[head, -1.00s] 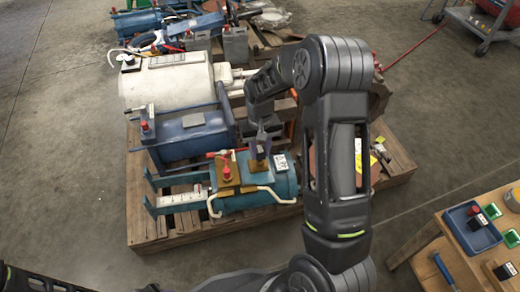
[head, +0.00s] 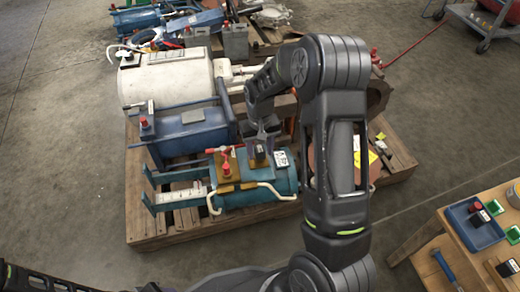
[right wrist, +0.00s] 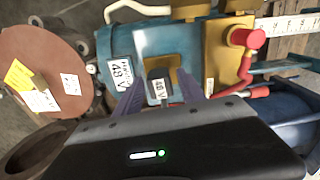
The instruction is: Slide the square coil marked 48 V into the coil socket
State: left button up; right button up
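The square coil (head: 259,153) is a small dark block with a white label. In the right wrist view the coil (right wrist: 158,89) shows its 48 V mark. It is at the brass bracket (right wrist: 177,75) of the socket on the teal machine (head: 262,184); how deep it sits I cannot tell. A matching 48 V label (right wrist: 120,73) is on the machine beside it. My right gripper (right wrist: 160,86) has its purple fingers on either side of the coil, with gaps showing, so it looks open. My left gripper is not in view; part of my left arm shows low down.
A red knob (right wrist: 245,39) and red-handled lever stand beside the socket. A blue machine (head: 190,135) and a white cylinder (head: 165,83) lie behind on the pallet (head: 160,237). A wooden table (head: 428,250) with a blue tray (head: 462,219) is at right.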

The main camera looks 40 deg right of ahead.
aim_at(260, 149)
jog(key=shift+o, duration=0.5)
jog(key=shift+r, duration=0.2)
notch_tip(260, 149, up, 8)
jog(key=p, duration=0.3)
jog(key=shift+f, duration=0.25)
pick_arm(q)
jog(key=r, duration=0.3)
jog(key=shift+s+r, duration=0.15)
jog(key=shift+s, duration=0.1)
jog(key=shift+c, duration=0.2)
